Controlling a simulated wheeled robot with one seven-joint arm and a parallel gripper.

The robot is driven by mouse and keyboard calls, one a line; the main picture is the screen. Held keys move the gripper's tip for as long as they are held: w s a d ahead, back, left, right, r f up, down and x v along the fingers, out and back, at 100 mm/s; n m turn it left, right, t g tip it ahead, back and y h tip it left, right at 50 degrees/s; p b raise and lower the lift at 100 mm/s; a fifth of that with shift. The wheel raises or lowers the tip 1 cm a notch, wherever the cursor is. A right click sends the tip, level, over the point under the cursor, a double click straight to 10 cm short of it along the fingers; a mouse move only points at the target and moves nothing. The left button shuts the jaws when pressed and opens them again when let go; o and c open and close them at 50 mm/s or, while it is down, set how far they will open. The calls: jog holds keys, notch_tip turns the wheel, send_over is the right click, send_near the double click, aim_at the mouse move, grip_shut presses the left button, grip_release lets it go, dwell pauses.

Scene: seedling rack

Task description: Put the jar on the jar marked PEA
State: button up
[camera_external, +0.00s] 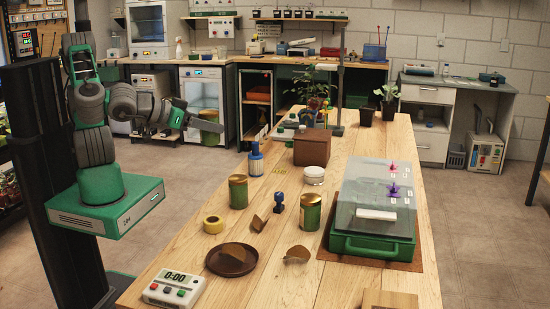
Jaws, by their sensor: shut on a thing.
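My gripper (197,121) is at the left, out past the table's left edge and raised. It is shut on a green jar with a gold top (210,130), which hangs over the floor side, apart from the table. Two similar green jars with gold tops stand upright on the wooden table: one nearer the left edge (238,193) and one further right and closer to the camera (310,213). Their labels are too small to read, so I cannot tell which is marked PEA.
Near the jars are a blue bottle (256,161), yellow tape roll (213,224), blue stamp (279,201), brown dish (231,261), timer (174,288), white-lidded tub (314,175) and brown box (311,149). A green tray with a clear cover (372,245) fills the right side.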

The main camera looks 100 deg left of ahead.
jog(key=w+f, duration=0.6)
jog(key=w, duration=0.1)
jog(key=shift+w+a+f, duration=0.1)
jog(key=shift+a+f, duration=0.05)
jog(key=shift+a, duration=0.25)
notch_tip(320, 180, down, 3)
jog(key=shift+w+r, duration=0.1)
jog(key=shift+w, duration=0.05)
jog(key=shift+f, duration=0.25)
jog(key=shift+f, duration=0.1)
jog(key=shift+f, duration=0.15)
jog(key=o, duration=1.4)
jog(key=shift+o, duration=0.2)
